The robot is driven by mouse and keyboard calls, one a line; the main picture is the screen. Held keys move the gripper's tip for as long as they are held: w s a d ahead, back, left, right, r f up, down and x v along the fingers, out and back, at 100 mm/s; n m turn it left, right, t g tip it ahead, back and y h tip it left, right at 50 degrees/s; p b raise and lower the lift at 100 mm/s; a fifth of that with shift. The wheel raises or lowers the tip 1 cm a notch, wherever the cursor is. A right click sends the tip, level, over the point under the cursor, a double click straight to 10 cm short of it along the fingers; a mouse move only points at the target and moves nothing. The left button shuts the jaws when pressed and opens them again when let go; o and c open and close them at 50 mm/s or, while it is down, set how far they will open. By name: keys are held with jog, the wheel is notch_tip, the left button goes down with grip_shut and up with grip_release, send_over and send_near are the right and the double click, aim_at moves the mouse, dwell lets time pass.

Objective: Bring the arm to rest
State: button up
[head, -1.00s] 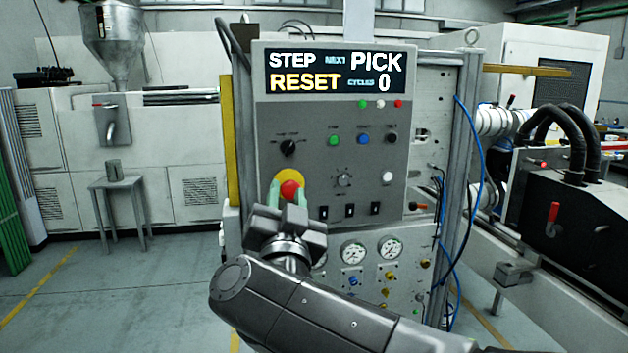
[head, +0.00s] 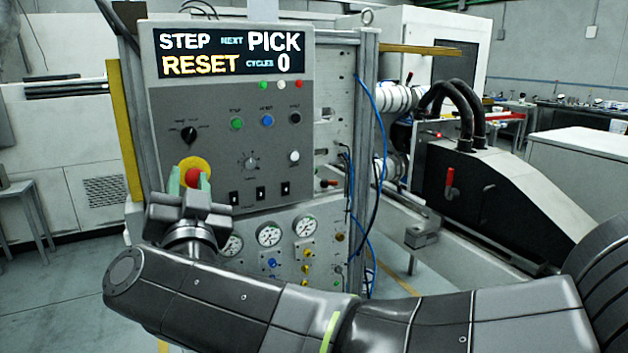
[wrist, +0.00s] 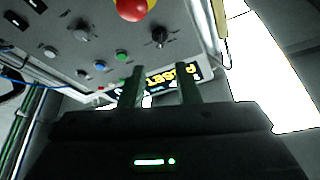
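My gripper (head: 190,184) is in front of the grey control panel (head: 215,147) in the head view, its two green-tipped fingers upright and apart. In the wrist view the fingers (wrist: 160,86) stand apart with nothing between them. The red mushroom button (head: 193,177) on its yellow ring shows between and behind the fingertips in the head view. In the wrist view the button (wrist: 131,9) is at the top edge, clear of the fingers. My arm stretches across the lower part of the head view.
The panel's display (head: 229,53) reads STEP RESET, NEXT PICK, CYCLES 0. Gauges (head: 269,234) and valves sit below the panel, partly behind my arm. A blue hose (head: 375,130) hangs at its right.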

aim_at(189, 138)
jog(key=x, duration=1.1)
jog(key=shift+w, duration=0.15)
